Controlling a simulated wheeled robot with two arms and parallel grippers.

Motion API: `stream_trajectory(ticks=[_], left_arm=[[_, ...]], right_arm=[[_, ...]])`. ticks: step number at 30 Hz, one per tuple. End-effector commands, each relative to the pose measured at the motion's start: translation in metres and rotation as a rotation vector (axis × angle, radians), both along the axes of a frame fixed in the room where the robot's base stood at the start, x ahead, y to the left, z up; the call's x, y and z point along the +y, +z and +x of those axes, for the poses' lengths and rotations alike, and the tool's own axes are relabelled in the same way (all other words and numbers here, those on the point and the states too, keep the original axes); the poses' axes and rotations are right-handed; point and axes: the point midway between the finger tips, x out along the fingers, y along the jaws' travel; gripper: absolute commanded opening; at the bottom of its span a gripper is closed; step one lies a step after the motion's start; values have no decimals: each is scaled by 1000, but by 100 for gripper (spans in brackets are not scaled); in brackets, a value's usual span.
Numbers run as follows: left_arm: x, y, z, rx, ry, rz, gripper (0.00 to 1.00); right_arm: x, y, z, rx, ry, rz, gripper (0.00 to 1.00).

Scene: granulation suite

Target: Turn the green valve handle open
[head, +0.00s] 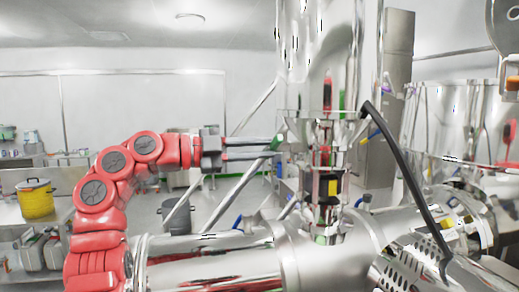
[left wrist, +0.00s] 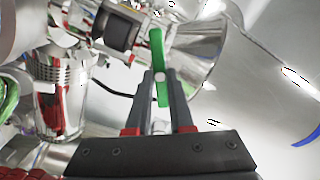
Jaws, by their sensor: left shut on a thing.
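The green valve handle (left wrist: 157,48) is a narrow green bar with a pale round hub at its middle. In the left wrist view it stands nearly upright, and its lower part lies between my fingers. In the head view only a small green piece of the handle (head: 277,143) shows at my fingertips, beside the steel vessel's outlet. My left gripper (head: 276,148) reaches in from the left, roughly level, and is shut on the handle. It also shows in the left wrist view (left wrist: 162,88), with both fingers close around the handle. My right gripper is in neither view.
A large steel vessel (head: 310,60) stands above the outlet. A horizontal steel cylinder (head: 325,260) lies below my arm. A long black bar (head: 410,180) slants down at the right. A yellow pot (head: 36,200) stands on a bench at the far left.

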Motion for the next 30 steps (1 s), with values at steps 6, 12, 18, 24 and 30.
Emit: stream_trajectory(ticks=[6,12,18,24,30], left_arm=[[-1,-2,-1,59,-3,-21,0],[-1,-1,-1,187,-3,-64,0],[-2,0,0,365,-3,-120,0],[-1,2,0,544,-1,-179,0],[0,2,0,711,-1,-235,0]], right_arm=[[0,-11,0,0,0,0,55],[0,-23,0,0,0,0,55],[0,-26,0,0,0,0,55],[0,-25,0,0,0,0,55],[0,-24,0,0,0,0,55]])
